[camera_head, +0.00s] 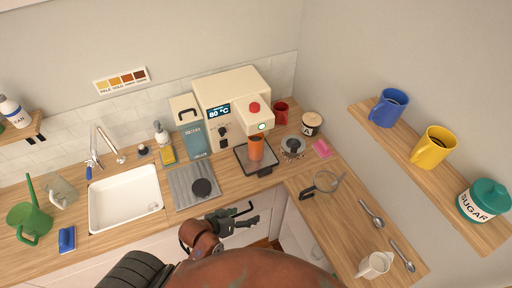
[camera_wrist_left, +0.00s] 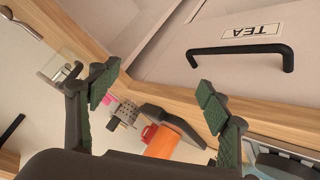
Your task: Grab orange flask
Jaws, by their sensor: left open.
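The orange flask (camera_head: 256,148) stands upright on the dark drip tray (camera_head: 268,169) under the spout of the cream coffee machine (camera_head: 230,100). My left gripper (camera_head: 250,218) is open and empty, low in front of the counter edge, clearly apart from the flask. In the left wrist view the picture is upside down, and the open left gripper (camera_wrist_left: 158,92) shows two green-padded fingers wide apart. There the orange flask (camera_wrist_left: 162,143) is seen beyond the counter edge, partly hidden by a dark part and the gripper body. My right gripper is not in view.
A grey ridged mat (camera_head: 188,196) and the sink (camera_head: 125,196) lie left of the flask. A red mug (camera_head: 281,112), a lidded jar (camera_head: 311,123) and a glass jug (camera_head: 326,181) stand right. A TEA drawer with a black handle (camera_wrist_left: 240,50) is near the gripper.

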